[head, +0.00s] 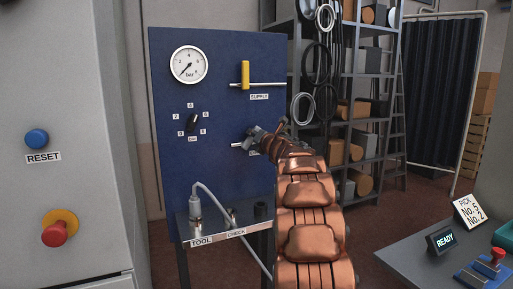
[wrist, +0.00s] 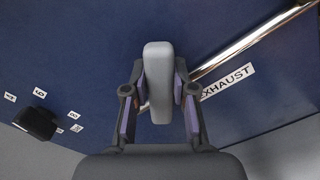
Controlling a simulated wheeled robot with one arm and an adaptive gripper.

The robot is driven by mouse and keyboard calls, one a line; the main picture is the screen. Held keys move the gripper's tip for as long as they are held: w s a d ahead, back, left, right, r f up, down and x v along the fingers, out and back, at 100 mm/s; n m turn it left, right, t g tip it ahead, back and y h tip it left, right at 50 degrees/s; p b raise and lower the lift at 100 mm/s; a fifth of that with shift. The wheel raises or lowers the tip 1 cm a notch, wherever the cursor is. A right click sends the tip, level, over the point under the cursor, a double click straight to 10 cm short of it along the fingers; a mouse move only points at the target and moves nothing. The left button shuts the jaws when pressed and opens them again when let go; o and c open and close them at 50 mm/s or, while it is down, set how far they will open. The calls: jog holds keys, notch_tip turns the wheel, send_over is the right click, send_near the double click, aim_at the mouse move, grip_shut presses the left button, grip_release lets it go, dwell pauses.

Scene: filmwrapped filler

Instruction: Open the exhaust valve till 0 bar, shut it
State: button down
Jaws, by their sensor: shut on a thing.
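The exhaust valve's grey handle (wrist: 158,60) stands between my fingers in the wrist view. My gripper (wrist: 159,82) is shut on it, one finger on each side. The handle lies at a slant to the shiny pipe (wrist: 252,42), neither along it nor square across it. The EXHAUST label (wrist: 227,82) is right of the handle. In the head view my gripper (head: 254,135) is at the blue panel, and my arm hides most of this valve. The round pressure gauge (head: 188,64) has its needle pointing lower left, near the low end of the scale.
The yellow supply handle (head: 245,75) stands upright across its pipe above my gripper. A black selector knob (head: 194,121) is left of it. A small tool shelf (head: 222,234) with a cabled plug (head: 195,203) stands below. Racks fill the right background.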

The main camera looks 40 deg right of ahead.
jog(key=shift+a+r+n+b, duration=0.1)
jog(key=shift+a+n+b, duration=0.15)
jog(key=shift+n+b, duration=0.6)
jog(key=n, duration=0.1)
jog(key=n+b, duration=0.1)
jog(key=a+n, duration=0.1)
jog(key=shift+w+r, duration=0.25)
jog(key=shift+w+a+r+n+b, duration=0.15)
jog(key=shift+a+n+b, duration=0.2)
jog(key=shift+n+b, duration=0.4)
jog(key=shift+w+a+r+n+b, duration=0.1)
jog(key=shift+a+n+b, duration=0.3)
jog(key=shift+n, duration=0.5)
jog(key=c, duration=0.9)
grip_release()
